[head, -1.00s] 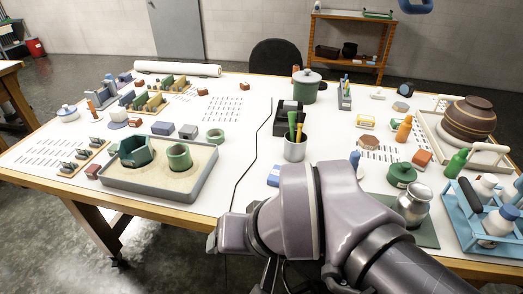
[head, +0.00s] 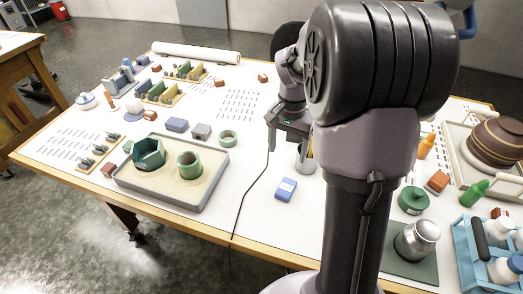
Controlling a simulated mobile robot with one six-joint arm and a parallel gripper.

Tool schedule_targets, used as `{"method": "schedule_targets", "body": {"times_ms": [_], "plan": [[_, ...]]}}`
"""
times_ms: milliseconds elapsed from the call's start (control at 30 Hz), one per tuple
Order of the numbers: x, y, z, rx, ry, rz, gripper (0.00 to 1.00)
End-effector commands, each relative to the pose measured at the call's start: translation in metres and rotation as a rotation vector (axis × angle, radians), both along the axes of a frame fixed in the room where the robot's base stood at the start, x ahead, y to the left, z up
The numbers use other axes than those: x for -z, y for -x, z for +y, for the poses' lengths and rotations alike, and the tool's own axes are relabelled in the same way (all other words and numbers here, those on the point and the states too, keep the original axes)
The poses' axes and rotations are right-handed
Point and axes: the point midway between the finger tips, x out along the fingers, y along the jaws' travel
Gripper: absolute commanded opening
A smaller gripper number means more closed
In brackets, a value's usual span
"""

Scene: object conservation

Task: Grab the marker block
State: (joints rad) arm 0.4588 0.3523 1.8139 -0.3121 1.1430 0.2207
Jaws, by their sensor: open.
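No label shows which thing is the marker block, so I cannot tell it for certain. A small blue block (head: 286,189) with a pale mark on top lies on the white table, just right of the black cable. My gripper (head: 289,147) is open and empty, fingers pointing down, above the table and beyond the blue block in the picture. Small reddish blocks (head: 108,170) lie elsewhere, one by the tray and one at the right (head: 437,181). My arm hides much of the table's middle right.
A grey sand tray (head: 205,193) with two green pots stands at the left. A silver jar (head: 418,241) and a blue bottle carrier (head: 467,262) stand at the right. Table around the blue block is mostly clear.

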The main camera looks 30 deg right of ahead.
Motion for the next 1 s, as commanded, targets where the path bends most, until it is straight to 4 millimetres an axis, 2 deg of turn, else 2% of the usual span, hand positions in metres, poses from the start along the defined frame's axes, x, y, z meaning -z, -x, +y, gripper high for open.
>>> {"method": "schedule_targets", "body": {"times_ms": [200, 300, 400, 567, 800, 1000], "plan": [[0.068, 0.001, 0.0, 0.001, -0.003, 0.006, 0.71], [0.095, 0.001, 0.0, -0.001, -0.003, 0.005, 0.71], [0.113, 0.001, 0.0, 0.0, -0.002, 0.002, 0.71], [0.125, 0.001, -0.001, 0.0, -0.001, 0.001, 0.71], [0.169, 0.005, -0.009, 0.0, -0.003, 0.003, 0.71], [0.171, 0.004, -0.009, -0.001, -0.001, -0.001, 0.71]]}}
